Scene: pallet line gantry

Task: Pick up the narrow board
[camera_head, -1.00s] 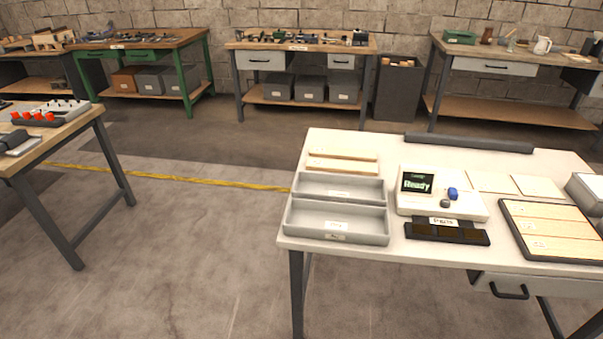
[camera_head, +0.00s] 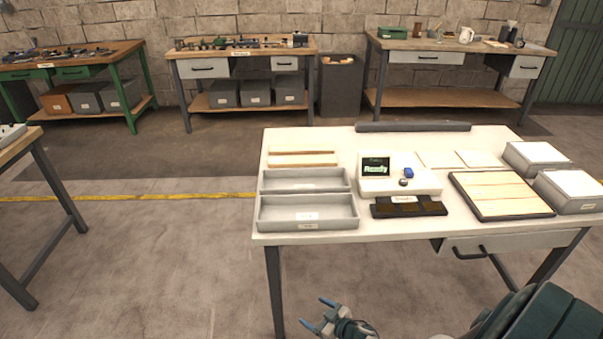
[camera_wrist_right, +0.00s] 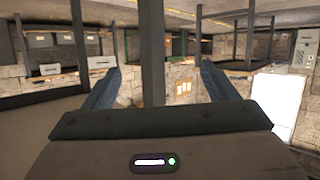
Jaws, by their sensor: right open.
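Two narrow light-wood strips lie side by side at the back left of the white table: a rear strip (camera_head: 303,152) and a front strip (camera_head: 303,163). I cannot tell which is the task's narrow board. More wooden boards (camera_head: 490,193) lie in a dark-rimmed tray at the right of the table. My right gripper (camera_head: 317,313) is open and empty, low in front of the table and well apart from the boards. In the right wrist view its two blue fingers (camera_wrist_right: 160,85) are spread with nothing between them. My left gripper is out of view.
Two grey bins (camera_head: 306,224) stand at the table's front left. Beside them are a device with a "Ready" screen (camera_head: 376,168) and a black slotted strip (camera_head: 408,208). Grey boxes (camera_head: 567,203) stand at the right.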

